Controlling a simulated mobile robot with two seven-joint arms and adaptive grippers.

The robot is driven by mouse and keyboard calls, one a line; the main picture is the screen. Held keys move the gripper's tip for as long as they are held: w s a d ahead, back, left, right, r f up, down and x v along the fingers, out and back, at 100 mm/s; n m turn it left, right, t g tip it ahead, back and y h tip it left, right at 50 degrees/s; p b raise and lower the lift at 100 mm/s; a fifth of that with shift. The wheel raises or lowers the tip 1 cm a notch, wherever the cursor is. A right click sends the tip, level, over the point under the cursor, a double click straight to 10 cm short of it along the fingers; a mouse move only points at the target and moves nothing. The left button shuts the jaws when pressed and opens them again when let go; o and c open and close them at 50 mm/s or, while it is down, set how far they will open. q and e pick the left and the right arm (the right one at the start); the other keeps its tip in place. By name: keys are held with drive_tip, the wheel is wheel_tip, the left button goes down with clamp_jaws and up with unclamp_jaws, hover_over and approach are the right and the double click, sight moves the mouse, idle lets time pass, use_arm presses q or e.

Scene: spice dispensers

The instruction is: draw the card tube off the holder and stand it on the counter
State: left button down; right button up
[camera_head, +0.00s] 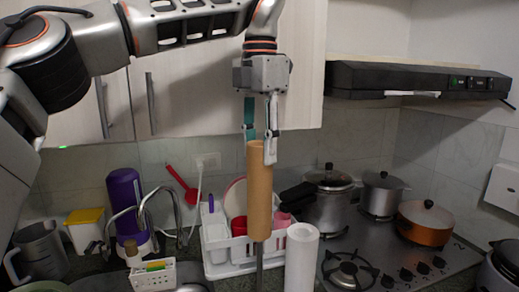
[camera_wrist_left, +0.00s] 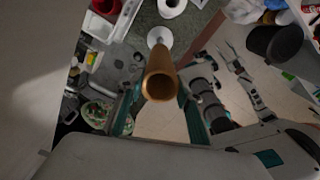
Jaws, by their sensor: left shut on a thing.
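The brown card tube (camera_head: 259,195) stands upright in my left gripper (camera_head: 260,148), whose two fingers are shut on its upper end. In the left wrist view I look down at the open top of the tube (camera_wrist_left: 160,86), with a finger on either side. A thin grey rod of the holder (camera_head: 259,278) shows directly below the tube in the head view. The holder's round pale base (camera_wrist_left: 159,37) shows beyond the tube in the wrist view. Whether the rod's top is still inside the tube is hidden.
A white paper roll (camera_head: 301,258) stands close to the right of the rod. A white dish rack (camera_head: 218,262) with red and pink items is behind. A stove (camera_head: 400,262) with pots is at right; a sink tap (camera_head: 160,215) and a purple bottle (camera_head: 124,205) are left.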

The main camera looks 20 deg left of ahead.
use_arm(q)
drive_tip(key=shift+r, duration=0.65)
drive_tip(key=shift+r, duration=2)
drive_tip(key=shift+s+f, duration=0.1)
